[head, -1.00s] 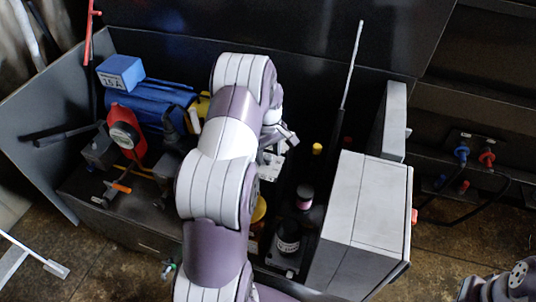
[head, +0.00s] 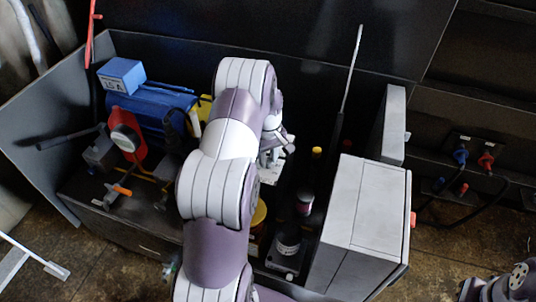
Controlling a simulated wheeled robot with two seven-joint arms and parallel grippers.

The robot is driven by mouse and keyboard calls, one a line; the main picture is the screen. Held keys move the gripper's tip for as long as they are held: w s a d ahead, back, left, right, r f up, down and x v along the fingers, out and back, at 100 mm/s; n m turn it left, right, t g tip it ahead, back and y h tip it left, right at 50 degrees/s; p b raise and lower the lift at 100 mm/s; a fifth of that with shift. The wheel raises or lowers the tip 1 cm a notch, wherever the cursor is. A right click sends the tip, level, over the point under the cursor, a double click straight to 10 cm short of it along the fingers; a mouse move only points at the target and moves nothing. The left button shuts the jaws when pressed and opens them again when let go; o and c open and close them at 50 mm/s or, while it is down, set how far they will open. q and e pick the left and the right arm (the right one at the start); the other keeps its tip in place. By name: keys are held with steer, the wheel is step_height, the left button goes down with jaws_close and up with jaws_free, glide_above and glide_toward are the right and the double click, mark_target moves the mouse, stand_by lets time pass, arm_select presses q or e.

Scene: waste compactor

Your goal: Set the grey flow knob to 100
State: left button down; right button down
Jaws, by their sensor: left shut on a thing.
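My left arm comes down the middle of the head view and covers much of the machine behind it. My left gripper (head: 271,160) is small and partly hidden beside the arm, over the middle of the compartment. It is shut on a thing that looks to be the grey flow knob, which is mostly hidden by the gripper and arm. The knob's scale and pointer cannot be read. Only a part of my right arm shows at the bottom right corner; its gripper is out of view.
A blue motor (head: 155,108) and a red valve handle (head: 128,135) lie left of my arm. A thin upright rod (head: 351,75) rises behind. Red and blue connectors (head: 487,161) sit far right.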

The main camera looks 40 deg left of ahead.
arm_select(q)
steer(key=m+p, duration=0.2)
steer(key=m, duration=0.1)
steer(key=shift+r+m, duration=0.2)
steer(key=shift+m, duration=0.1)
steer(key=m+p, duration=0.2)
steer(key=m, duration=0.2)
steer(key=shift+f+m, duration=0.1)
steer(key=shift+m, duration=0.2)
steer(key=m+p, duration=0.1)
steer(key=m, duration=0.2)
steer(key=shift+m, duration=0.3)
steer(key=m+p, duration=0.1)
steer(key=m, duration=0.3)
steer(key=shift+m, duration=0.3)
steer(key=m+p, duration=0.1)
steer(key=m, duration=1.2)
steer(key=shift+m+p, duration=0.3)
steer(key=shift+p, duration=0.1)
steer(key=shift+m, duration=2.2)
